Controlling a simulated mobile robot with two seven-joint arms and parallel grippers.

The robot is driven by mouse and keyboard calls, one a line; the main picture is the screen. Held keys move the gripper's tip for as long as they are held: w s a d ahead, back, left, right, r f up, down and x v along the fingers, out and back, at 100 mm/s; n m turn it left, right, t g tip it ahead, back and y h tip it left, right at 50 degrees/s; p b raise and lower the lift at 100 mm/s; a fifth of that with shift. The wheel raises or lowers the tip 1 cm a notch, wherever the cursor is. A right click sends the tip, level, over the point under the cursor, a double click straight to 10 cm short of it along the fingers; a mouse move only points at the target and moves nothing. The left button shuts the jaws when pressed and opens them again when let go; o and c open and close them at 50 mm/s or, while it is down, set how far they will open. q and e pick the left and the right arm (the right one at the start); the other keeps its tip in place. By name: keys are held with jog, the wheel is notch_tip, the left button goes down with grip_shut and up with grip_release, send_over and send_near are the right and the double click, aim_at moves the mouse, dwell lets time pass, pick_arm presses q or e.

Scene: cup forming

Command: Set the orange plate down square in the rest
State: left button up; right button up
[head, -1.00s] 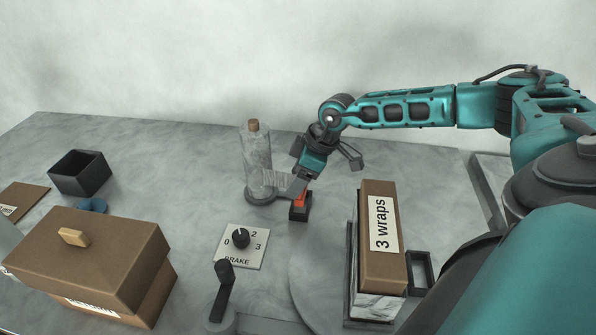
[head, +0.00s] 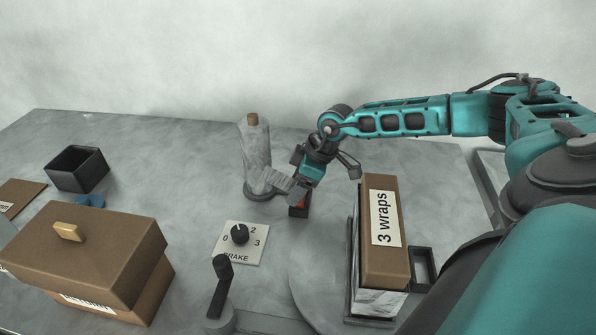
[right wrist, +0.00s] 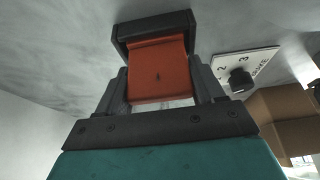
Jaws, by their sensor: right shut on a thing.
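The orange plate (right wrist: 157,75) is between the two fingers of my right gripper (right wrist: 158,85), which is shut on it. In the right wrist view its far end is at the dark rest (right wrist: 150,27) and looks roughly in line with it. In the head view my right gripper (head: 301,190) is just above the rest (head: 298,212), with only a little orange showing. The gripper hides most of the plate there, so I cannot tell whether it is fully seated. My left gripper is not in view.
A wrapped roll (head: 256,155) stands left of the gripper, with a pale strip (head: 272,179) reaching to it. The brake dial panel (head: 241,243) and a crank (head: 221,285) are in front. A "3 wraps" box (head: 383,255) stands right. A lidded brown box (head: 85,250) is at left.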

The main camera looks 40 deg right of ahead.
jog(key=shift+f, duration=0.35)
dwell(0.3)
jog(key=o, duration=1.3)
jog(key=shift+c, duration=0.2)
jog(key=v, duration=1.3)
jog(key=shift+p, duration=0.3)
jog(key=shift+f, duration=0.1)
